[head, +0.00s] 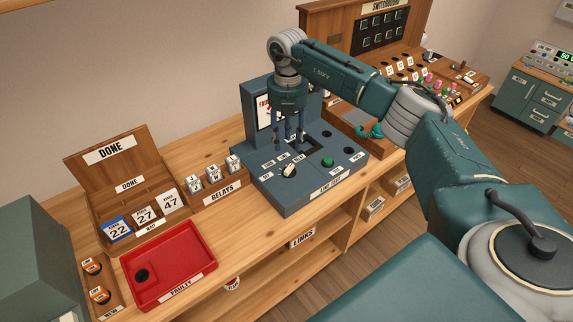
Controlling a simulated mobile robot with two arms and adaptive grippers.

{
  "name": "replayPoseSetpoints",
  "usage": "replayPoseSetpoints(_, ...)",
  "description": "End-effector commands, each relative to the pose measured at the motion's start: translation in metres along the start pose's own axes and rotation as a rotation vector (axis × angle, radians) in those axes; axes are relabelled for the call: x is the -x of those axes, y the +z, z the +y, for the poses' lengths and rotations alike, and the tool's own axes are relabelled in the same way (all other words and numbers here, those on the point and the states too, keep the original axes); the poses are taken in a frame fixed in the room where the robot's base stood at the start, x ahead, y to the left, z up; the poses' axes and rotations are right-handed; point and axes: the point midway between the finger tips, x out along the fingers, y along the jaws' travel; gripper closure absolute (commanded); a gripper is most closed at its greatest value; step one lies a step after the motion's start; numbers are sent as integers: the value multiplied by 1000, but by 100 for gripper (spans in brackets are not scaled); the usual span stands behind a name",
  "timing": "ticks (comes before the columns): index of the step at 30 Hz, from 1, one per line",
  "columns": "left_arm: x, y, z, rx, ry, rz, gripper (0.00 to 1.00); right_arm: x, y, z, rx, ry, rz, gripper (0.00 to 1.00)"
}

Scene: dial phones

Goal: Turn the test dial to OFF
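The test dial (289,170) is a small cream knob on the sloping front of the blue-grey line test box (290,203). Small white labels sit around it; their words and the exact setting of the knob are too small to read. My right gripper (289,142) points down over the box, behind the dial and near the dark recess in the box top. My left gripper is not in view.
A green button (327,162) is right of the dial. Left of the box are a relays rack (222,192), a wooden DONE box (105,175) with numbered cards, and a red tray (190,240). A switchboard (385,30) stands behind my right arm. Bare wood shows before the relays.

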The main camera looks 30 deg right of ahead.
Motion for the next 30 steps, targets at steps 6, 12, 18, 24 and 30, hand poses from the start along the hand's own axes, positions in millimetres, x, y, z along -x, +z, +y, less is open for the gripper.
replayPoseSetpoints(6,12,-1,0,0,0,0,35,-29,-1,-2,0,-7,3,61)
replayPoseSetpoints(12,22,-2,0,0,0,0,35,-68,-2,-1,1,-5,4,61)
replayPoseSetpoints(18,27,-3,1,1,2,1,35,-96,-2,0,2,-1,4,61)
replayPoseSetpoints(24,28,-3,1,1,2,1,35,-106,-2,0,4,0,3,61)
replayPoseSetpoints(30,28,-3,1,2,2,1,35,-106,-2,0,4,0,2,61)
